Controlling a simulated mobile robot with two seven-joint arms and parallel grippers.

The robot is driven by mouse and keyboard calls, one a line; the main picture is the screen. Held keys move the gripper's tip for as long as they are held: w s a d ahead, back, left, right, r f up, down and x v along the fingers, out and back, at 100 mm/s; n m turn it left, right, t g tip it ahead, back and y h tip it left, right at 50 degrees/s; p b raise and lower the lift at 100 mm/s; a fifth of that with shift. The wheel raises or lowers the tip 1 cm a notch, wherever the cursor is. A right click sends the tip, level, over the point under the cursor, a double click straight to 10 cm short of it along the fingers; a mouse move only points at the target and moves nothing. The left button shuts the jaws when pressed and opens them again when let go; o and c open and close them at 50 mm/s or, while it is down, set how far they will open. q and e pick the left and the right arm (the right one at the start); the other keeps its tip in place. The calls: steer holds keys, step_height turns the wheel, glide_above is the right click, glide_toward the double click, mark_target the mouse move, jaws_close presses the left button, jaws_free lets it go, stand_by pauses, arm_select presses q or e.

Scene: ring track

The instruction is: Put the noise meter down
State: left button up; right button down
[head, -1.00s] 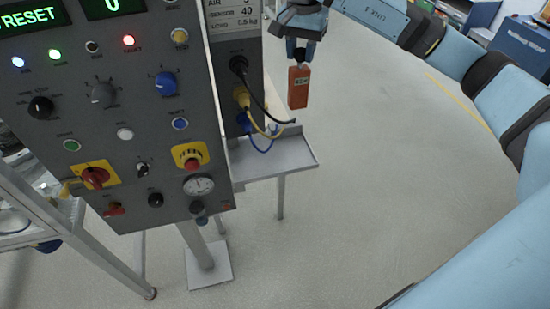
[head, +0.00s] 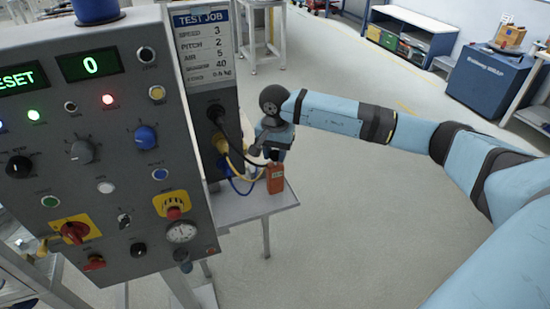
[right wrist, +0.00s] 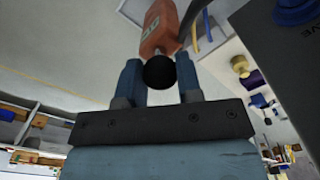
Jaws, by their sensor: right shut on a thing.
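The noise meter (head: 276,180) is a small orange box with a dark round tip. My right gripper (head: 275,158) is shut on its top end and holds it upright at the small grey shelf (head: 229,209) beside the control panel. Whether its base touches the shelf, I cannot tell. In the right wrist view the meter (right wrist: 160,28) shows between the two blue fingers of the right gripper (right wrist: 160,75), its black tip towards the camera. My left gripper is not in view.
The grey control panel (head: 110,190) with knobs and lit displays stands left of the shelf. Black, yellow and blue cables (head: 238,184) hang from its side close to the meter. Blue cabinets (head: 487,80) stand at the back right. The floor between is open.

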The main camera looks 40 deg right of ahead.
mark_target(275, 172)
steer(key=shift+f, duration=1.25)
steer(key=shift+f, duration=0.15)
steer(key=c, duration=0.8)
jaws_free()
